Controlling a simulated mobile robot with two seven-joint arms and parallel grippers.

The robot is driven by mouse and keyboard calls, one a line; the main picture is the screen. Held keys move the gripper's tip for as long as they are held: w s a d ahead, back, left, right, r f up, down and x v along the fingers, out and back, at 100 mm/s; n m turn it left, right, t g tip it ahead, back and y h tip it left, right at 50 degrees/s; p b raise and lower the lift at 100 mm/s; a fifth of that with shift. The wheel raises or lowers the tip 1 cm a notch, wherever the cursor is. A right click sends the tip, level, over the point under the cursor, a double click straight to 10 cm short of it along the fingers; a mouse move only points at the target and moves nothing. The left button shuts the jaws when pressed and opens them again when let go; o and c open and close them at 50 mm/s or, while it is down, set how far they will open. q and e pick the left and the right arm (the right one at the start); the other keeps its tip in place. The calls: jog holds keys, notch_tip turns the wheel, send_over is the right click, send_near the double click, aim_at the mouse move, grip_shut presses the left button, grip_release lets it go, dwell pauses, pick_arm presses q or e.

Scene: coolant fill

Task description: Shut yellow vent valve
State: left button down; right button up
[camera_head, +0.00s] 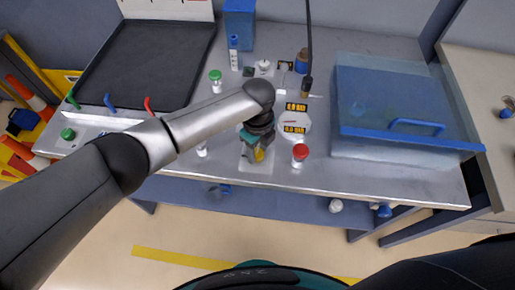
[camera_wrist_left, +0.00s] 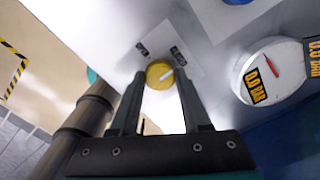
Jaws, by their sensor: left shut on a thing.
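The yellow vent valve is a round knob (camera_wrist_left: 157,73) on a pale plate in the left wrist view. A white mark on it points up and right, toward the right one of two small dark labels (camera_wrist_left: 179,56). In the head view a bit of yellow valve (camera_head: 259,155) shows under my left gripper (camera_head: 256,150). In the left wrist view my left gripper (camera_wrist_left: 159,82) has one finger on each side of the knob and is shut on it. The label lettering is too small to read. My right gripper is not in view.
A round white gauge (camera_wrist_left: 270,75) with a red needle and a "0.0 BAR" label is right of the valve. A red-capped bottle (camera_head: 299,154) stands close by. A clear blue box (camera_head: 400,110) is at the right, a black tray (camera_head: 150,62) at the back left.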

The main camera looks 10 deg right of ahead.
aim_at(258, 153)
pick_arm(q)
jog(key=shift+c, duration=1.9)
grip_release()
jog(key=shift+r, duration=0.1)
notch_tip(258, 153, up, 15)
jog(key=p, duration=0.1)
jog(key=shift+p, duration=0.3)
jog(key=shift+s, duration=0.1)
